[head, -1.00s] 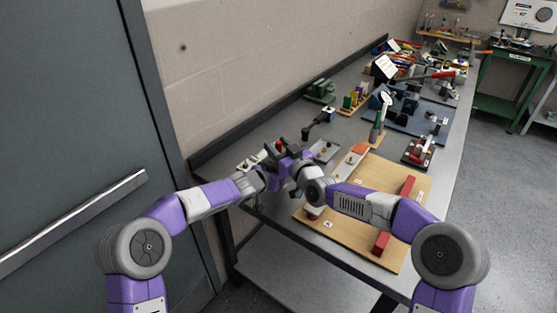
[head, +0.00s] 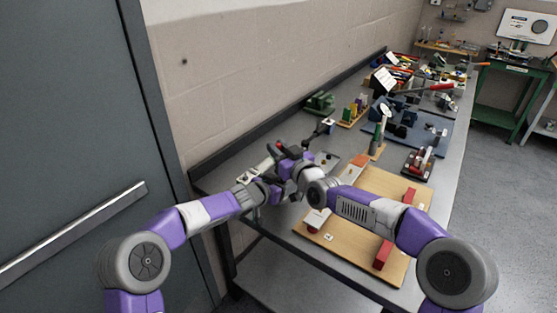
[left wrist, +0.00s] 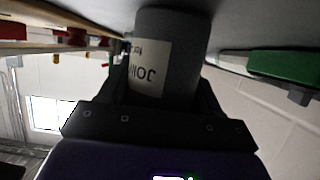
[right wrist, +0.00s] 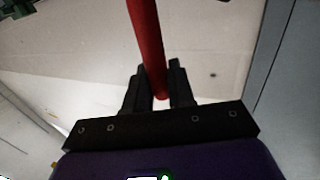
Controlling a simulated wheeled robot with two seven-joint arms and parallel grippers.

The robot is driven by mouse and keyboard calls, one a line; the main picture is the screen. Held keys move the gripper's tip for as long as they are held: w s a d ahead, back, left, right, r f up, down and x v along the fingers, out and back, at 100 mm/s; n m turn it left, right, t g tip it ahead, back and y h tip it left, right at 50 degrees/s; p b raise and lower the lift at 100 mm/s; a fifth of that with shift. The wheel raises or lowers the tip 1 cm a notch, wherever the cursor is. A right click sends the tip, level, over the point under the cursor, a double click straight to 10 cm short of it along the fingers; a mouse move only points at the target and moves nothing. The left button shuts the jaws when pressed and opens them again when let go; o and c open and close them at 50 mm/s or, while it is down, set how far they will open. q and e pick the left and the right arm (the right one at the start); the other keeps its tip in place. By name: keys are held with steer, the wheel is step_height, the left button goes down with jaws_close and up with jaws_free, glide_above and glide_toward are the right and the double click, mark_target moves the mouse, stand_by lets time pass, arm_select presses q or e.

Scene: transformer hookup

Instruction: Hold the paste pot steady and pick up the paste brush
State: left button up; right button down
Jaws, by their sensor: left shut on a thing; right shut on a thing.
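The paste pot (left wrist: 187,45) is a dark grey cylinder with a pale printed label, seen upside down in the left wrist view. My left gripper (head: 273,188) is shut on its sides, with one finger on each side. The paste brush (right wrist: 146,35) shows as a straight red handle in the right wrist view. My right gripper (right wrist: 158,80) is shut on this handle. In the head view my right gripper (head: 281,157) is just above and beyond the left one. The grippers hide the pot and the brush's lower end there, so I cannot tell whether the bristles are inside the pot.
A wooden board (head: 345,245) with red blocks (head: 383,252) lies right of my grippers. A green block (head: 320,103), a small rack (head: 354,110) and a blue mat (head: 430,137) with parts stand farther back. The wall borders the bench's left side.

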step_height(320, 180, up, 6)
steer(key=shift+r, duration=0.2)
arm_select(q)
steer(key=o, duration=1.3)
steer(key=shift+c, duration=0.2)
